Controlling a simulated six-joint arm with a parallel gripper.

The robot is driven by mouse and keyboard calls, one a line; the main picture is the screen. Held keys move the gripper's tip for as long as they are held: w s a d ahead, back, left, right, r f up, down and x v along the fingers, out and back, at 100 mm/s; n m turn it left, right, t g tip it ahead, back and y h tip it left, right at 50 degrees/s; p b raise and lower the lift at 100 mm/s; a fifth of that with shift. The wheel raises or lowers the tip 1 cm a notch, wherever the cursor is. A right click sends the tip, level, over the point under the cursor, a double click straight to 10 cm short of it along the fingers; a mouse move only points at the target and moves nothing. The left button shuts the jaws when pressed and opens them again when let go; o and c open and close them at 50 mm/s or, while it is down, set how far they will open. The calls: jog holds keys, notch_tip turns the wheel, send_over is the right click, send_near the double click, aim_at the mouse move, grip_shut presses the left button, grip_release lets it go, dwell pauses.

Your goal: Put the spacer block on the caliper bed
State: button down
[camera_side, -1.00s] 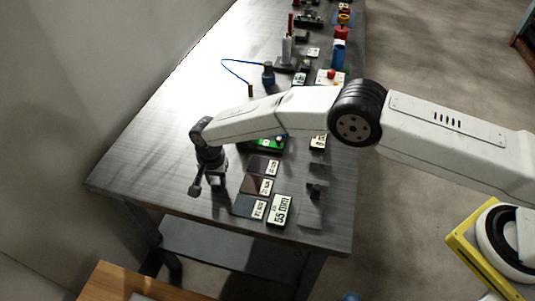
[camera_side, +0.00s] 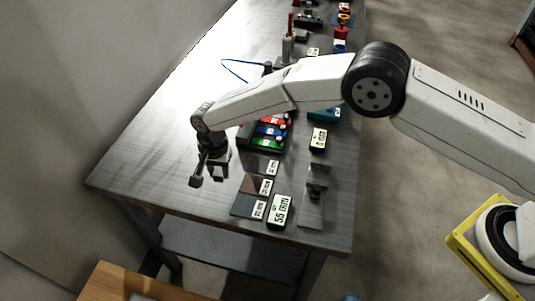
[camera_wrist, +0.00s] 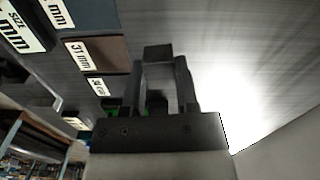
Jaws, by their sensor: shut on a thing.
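My gripper (camera_side: 213,165) hangs over the left part of the grey table, left of the row of dark labelled pads. In the wrist view its two dark fingers (camera_wrist: 163,82) are shut on a greyish block (camera_wrist: 162,75), which I take as the spacer block. The block is mostly hidden by the fingers, and I cannot make it out in the side view. A grey plate with a dark upright piece, seemingly the caliper bed (camera_side: 312,210), lies near the table's right edge, well right of my gripper and apart from it.
Dark pads (camera_side: 248,205) with mm labels lie between my gripper and the plate, beside a white size card (camera_side: 280,211). A tray with red, blue and green parts (camera_side: 268,134) stands behind. Bare table (camera_side: 150,165) is free to the left.

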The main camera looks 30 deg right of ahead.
jog(key=s+d+r, duration=0.6)
jog(key=s+r, duration=0.2)
jog(key=s, duration=0.2)
jog(key=shift+s, duration=0.4)
dwell(0.7)
jog(key=s+d, duration=0.6)
jog(key=d, duration=0.4)
jog(key=s+d+r+m, duration=0.1)
jog(key=s+d, duration=0.6)
jog(key=d, duration=0.3)
jog(key=shift+d, duration=0.4)
